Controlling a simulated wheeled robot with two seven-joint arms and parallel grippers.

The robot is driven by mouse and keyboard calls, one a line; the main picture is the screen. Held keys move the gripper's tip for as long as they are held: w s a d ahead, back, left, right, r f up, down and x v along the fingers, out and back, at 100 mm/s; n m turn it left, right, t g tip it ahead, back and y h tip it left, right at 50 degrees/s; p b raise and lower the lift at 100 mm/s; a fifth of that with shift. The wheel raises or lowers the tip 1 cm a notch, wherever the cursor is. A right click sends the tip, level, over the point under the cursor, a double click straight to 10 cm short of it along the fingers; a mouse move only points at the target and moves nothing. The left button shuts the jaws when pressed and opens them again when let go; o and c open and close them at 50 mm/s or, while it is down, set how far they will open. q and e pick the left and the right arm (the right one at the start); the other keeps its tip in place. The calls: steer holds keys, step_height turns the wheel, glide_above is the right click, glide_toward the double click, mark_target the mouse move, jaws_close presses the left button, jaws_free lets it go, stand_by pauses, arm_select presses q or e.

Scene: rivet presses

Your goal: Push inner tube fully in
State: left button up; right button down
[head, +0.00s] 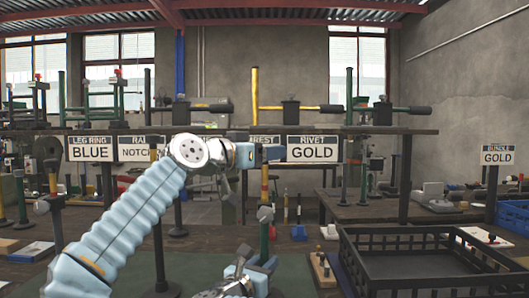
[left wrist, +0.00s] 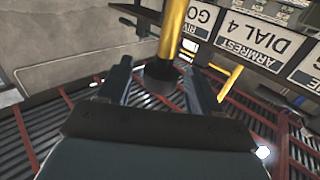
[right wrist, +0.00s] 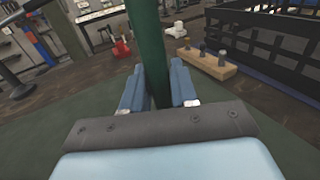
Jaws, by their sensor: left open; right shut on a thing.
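A slim upright tube stands in front of me in the head view. Its lower part is a dark green outer tube (head: 265,240) with a grey collar (head: 265,213), and a yellow inner tube (head: 264,181) sticks up out of it. My right gripper (head: 254,272) is shut on the green tube, which also stands between its fingers in the right wrist view (right wrist: 146,45). My left gripper (head: 262,154) is open at the upper end of the yellow tube. In the left wrist view, the yellow tube (left wrist: 172,32) and a dark round end (left wrist: 160,72) lie between the spread fingers.
A black crate (head: 425,237) stands at the right, with a wooden peg block (head: 322,270) beside it. A rack with signs such as RIVET GOLD (head: 312,149) runs across behind the tube. A green mat (right wrist: 60,125) covers the bench around my right gripper.

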mark_target(264, 201)
arm_select(q)
steer(key=shift+w+d, duration=0.1)
steer(key=shift+d, duration=0.05)
jaws_close()
steer(key=shift+f, duration=3.2)
jaws_free()
steer(key=shift+r, duration=0.1)
